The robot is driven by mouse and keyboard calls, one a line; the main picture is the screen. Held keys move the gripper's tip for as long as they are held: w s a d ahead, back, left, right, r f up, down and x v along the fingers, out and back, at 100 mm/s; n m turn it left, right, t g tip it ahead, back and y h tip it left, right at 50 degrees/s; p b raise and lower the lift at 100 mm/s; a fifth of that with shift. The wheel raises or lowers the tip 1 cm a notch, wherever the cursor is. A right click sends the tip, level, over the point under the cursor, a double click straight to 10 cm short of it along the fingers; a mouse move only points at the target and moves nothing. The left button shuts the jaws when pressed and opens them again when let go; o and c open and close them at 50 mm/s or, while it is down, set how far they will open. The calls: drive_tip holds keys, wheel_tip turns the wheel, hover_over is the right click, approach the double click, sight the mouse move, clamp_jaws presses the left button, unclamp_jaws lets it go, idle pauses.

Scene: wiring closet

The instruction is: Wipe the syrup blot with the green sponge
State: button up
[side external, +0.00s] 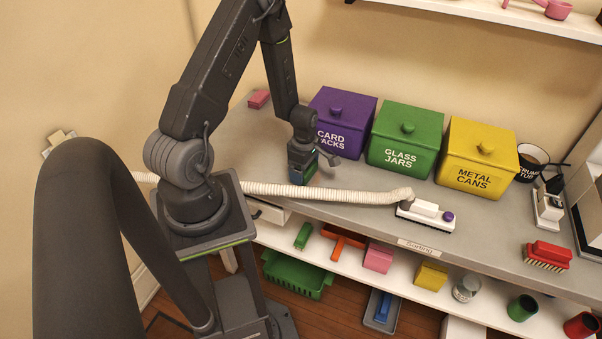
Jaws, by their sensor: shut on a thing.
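My gripper (301,172) points down over the grey counter at the left of the purple bin. It is shut on a small block with a green side, which looks like the green sponge (311,167); the jaws and a dark blue part hide much of it. I cannot tell whether the block touches the counter. I cannot make out the syrup blot; the gripper or the hose may hide it.
A pale ribbed hose (330,193) crosses the counter before the gripper to a white brush head (426,214). Purple (340,142), green (385,156) and yellow (462,174) lidded bins stand behind. A pink block (259,98) lies far left. Shelves run above and below.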

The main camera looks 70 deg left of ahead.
drive_tip(key=shift+w+a, duration=1.65)
drive_tip(key=shift+w+a+r, duration=0.1)
drive_tip(key=shift+a, duration=0.05)
wheel_tip(320, 180, up, 8)
drive_tip(key=shift+n, duration=0.6)
drive_tip(key=d, duration=0.1)
drive_tip(key=w+d+f, duration=0.1)
drive_tip(key=d, duration=0.1)
drive_tip(key=w+d, duration=0.1)
drive_tip(key=d, duration=0.1)
drive_tip(key=shift+w+d+f, duration=0.1)
drive_tip(key=shift+w+f, duration=0.05)
drive_tip(key=shift+f, duration=0.1)
wheel_tip(320, 180, down, 6)
drive_tip(key=shift+r, duration=0.2)
drive_tip(key=shift+w+a+r, duration=0.1)
drive_tip(key=shift+w+a, duration=0.25)
drive_tip(key=shift+a, duration=0.1)
drive_tip(key=shift+w+a, duration=0.45)
drive_tip(key=shift+w, duration=0.05)
